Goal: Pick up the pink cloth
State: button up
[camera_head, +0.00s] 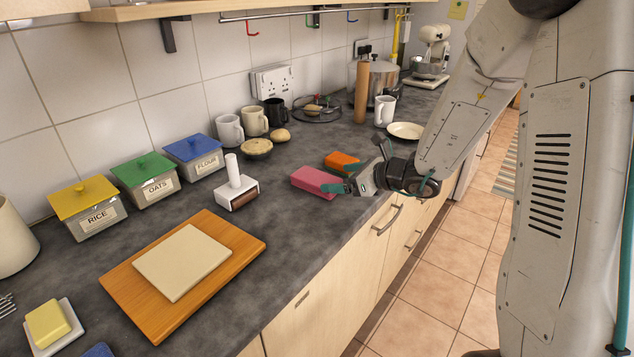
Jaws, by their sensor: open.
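The pink cloth (313,180) lies on the dark counter as a flat, folded, block-like piece, right of centre. My gripper (344,179) is open and low over the counter, just to the right of the cloth. Its teal fingertips point left and overlap the cloth's right end in the picture. I cannot tell whether they touch it. The gripper hides a little of that end.
An orange piece (341,160) lies just behind my gripper. A white-handled tool (237,188) stands left of the cloth. A white plate (405,131) and a mug (384,110) are farther back. A wooden board (228,229) lies front left. The counter's front edge is close to the cloth.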

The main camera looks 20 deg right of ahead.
aim_at(326, 180)
jog(key=x, duration=0.8)
jog(key=shift+d+f, duration=0.25)
jog(key=shift+f, duration=0.1)
jog(key=shift+s, duration=0.1)
jog(key=c, duration=1.1)
